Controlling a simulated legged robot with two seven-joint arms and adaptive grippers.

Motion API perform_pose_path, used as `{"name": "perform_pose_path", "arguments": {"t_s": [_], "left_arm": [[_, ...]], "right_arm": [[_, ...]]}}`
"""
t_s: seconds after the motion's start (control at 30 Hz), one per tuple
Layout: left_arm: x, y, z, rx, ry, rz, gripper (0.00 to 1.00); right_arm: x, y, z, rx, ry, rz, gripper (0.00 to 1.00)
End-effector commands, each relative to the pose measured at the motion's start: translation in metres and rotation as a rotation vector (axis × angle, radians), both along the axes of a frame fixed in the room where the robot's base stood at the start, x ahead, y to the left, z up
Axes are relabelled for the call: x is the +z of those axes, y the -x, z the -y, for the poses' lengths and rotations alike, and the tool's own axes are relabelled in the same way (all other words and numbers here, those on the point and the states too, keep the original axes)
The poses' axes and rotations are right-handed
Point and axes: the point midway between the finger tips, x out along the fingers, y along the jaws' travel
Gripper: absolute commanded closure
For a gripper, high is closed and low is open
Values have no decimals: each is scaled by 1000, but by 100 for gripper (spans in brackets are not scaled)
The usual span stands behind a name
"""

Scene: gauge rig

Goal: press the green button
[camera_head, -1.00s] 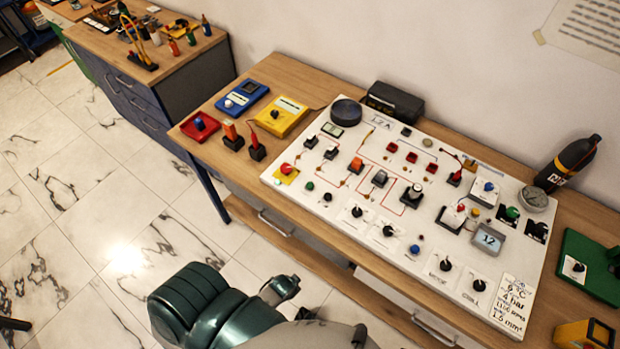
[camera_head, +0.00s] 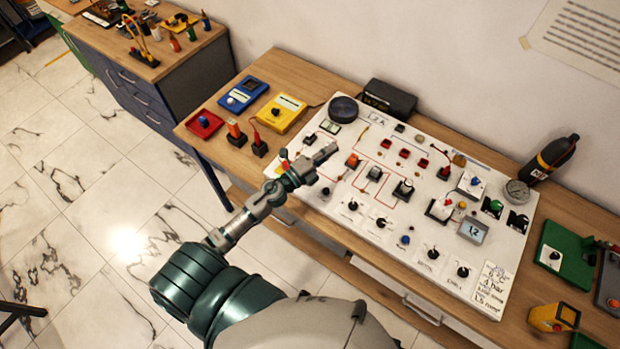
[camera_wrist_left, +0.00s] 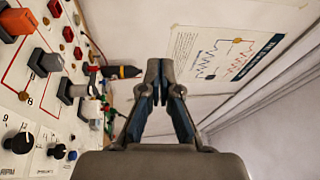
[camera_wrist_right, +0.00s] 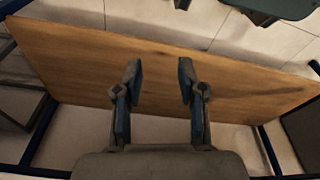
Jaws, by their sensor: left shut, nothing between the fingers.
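The white control panel (camera_head: 405,262) lies on the wooden bench. The small green button on its left part, seen earlier below the red button on yellow, is now hidden behind my left gripper and wrist. My left gripper (camera_head: 328,153) is over the left part of the panel, shut and empty; whether it touches anything cannot be told. Its closed fingertips (camera_wrist_left: 158,66) show in the left wrist view, with the panel at the left edge. A green knob (camera_head: 493,206) sits at the panel's right. My right gripper (camera_wrist_right: 160,78) is open and empty above a wooden surface (camera_wrist_right: 70,65).
A black bottle (camera_head: 552,157) and a round gauge (camera_head: 517,191) stand at the panel's right end. A black box (camera_head: 389,98) is behind it. Blue (camera_head: 243,95) and yellow (camera_head: 280,113) instruments lie to its left. Several knobs and switches cover the panel.

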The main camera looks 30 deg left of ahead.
Motion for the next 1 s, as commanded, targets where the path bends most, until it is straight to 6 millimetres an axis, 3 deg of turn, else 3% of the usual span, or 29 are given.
{"name": "perform_pose_path", "arguments": {"t_s": [0.07, 0.17, 0.3, 0.4, 0.57, 1.0], "left_arm": [[5, -4, 16, -199, -289, 66, 100], [-19, -1, 16, -418, -630, 55, 100], [-56, 7, -22, -622, -989, -68, 100], [-71, 12, -48, -693, -1123, -153, 100], [-78, 16, -66, -734, -1199, -213, 100], [-83, 17, -67, -737, -1198, -215, 100]], "right_arm": [[-29, 31, 5, 5, 4, -28, 60], [-57, 68, 11, 10, 7, -48, 60], [-78, 111, 20, 16, 10, -68, 60], [-85, 128, 24, 18, 11, -74, 60], [-88, 139, 27, 19, 12, -79, 60], [-90, 139, 26, 19, 13, -79, 60]]}}
